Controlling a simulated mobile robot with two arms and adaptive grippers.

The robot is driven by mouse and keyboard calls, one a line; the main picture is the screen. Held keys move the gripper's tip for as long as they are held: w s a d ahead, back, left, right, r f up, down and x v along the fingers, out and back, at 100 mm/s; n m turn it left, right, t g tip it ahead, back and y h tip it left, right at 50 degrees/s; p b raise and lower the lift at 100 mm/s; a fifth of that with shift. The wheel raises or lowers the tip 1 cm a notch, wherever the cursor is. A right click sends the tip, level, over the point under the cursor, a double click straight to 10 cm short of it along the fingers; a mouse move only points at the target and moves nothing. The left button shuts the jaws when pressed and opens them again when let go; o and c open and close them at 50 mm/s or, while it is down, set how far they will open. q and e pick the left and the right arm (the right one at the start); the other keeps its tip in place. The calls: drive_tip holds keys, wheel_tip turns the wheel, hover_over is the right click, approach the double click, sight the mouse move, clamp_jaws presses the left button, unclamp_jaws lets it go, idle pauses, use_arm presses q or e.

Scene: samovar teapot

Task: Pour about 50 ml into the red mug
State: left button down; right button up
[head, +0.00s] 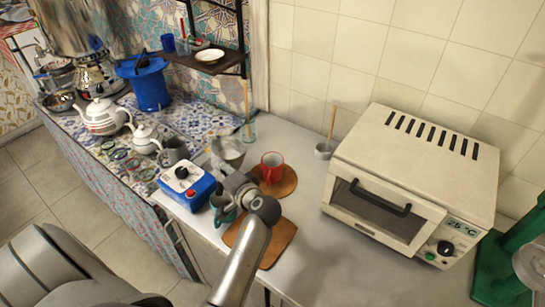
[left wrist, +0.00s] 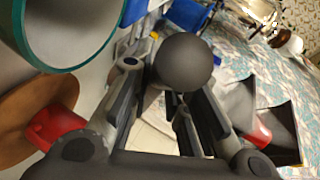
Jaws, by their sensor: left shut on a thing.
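The red mug (head: 271,162) stands upright on a round wooden board (head: 289,185) on the pale counter in the head view. My left gripper (head: 232,186) is just in front and to the left of the mug. A teal vessel (head: 219,203) shows partly beside the gripper, its rest hidden by my wrist. In the left wrist view, a large teal rim (left wrist: 108,45) with a grey inside is close by, and a dark ball (left wrist: 185,62) sits at my left gripper (left wrist: 178,100). The gripper is shut, seemingly on the teal vessel. The mug's contents are unclear. My right gripper is out of view.
A cream toaster oven (head: 410,165) fills the right. The front right counter is clear.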

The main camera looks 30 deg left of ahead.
use_arm(q)
drive_tip(key=shift+s+a+r+n+h+p, duration=0.2)
drive_tip(key=shift+s+a+n+h+p, duration=0.15)
drive_tip(key=shift+p, duration=0.2)
drive_tip(key=shift+s+a+r+n+h+p, duration=0.15)
drive_tip(key=shift+a+h+p, duration=0.1)
drive_tip(key=shift+a+p, duration=0.25)
drive_tip(key=shift+w+d, duration=0.1)
